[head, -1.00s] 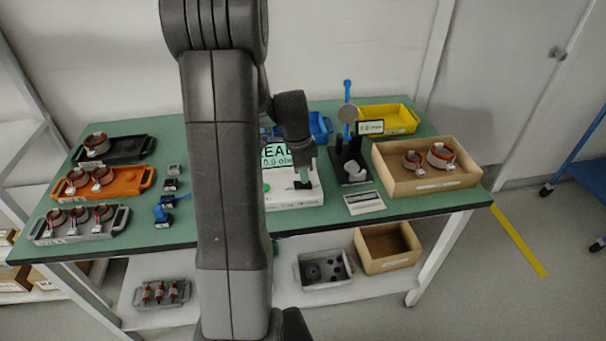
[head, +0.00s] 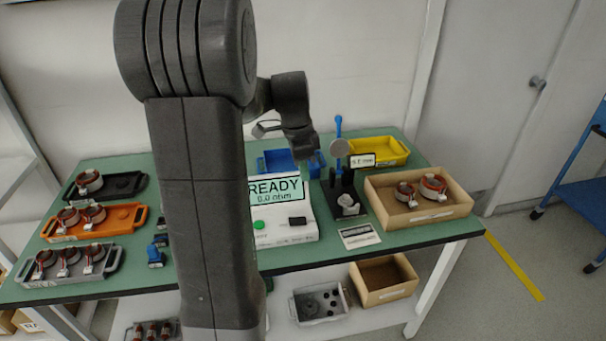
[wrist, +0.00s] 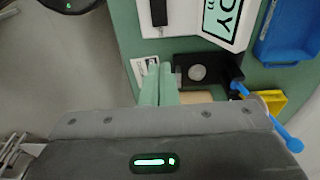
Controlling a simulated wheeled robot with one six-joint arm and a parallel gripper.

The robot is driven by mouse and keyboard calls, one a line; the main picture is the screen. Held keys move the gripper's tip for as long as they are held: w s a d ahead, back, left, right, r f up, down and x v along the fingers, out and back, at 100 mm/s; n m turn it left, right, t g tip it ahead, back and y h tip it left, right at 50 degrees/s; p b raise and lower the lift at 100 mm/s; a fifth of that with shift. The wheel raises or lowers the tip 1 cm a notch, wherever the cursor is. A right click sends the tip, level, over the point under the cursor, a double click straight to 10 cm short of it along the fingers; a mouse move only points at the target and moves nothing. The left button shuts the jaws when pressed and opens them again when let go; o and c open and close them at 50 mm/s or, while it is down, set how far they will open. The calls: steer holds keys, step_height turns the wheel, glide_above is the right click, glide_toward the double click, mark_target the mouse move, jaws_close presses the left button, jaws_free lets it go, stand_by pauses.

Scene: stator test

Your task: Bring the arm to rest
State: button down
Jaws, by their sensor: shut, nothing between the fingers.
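My arm rises through the middle of the head view and bends over at the top. My gripper (wrist: 158,72) shows in the wrist view with its two pale green fingers together and nothing between them. In the head view it hangs above the back of the bench, near the tester, its fingers hard to make out there. The tester (head: 284,236) is white, with a green button and a screen reading READY and 0.0 ohm. Part of it also shows in the wrist view (wrist: 190,22). My arm hides part of the bench left of the tester.
The green bench (head: 405,237) holds grey, orange (head: 130,218) and black trays with stators at left. A black stand (head: 346,196) with a blue lever is right of the tester. Blue (head: 275,162) and yellow (head: 388,152) bins stand behind. A cardboard box (head: 420,212) holds two stators.

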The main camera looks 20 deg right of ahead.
steer(key=shift+f, duration=0.1)
steer(key=f, duration=0.5)
steer(key=a+f, duration=0.1)
steer(key=f, duration=0.2)
steer(key=shift+w+f, duration=0.15)
steer(key=shift+w+a+f+b, duration=0.1)
steer(key=shift+w+f+b, duration=0.15)
steer(key=shift+b, duration=0.3)
steer(key=shift+s+f+b, duration=0.1)
steer(key=shift+s+b, duration=0.1)
steer(key=shift+b, duration=0.3)
step_height(320, 180, up, 8)
steer(key=shift+a, duration=0.4)
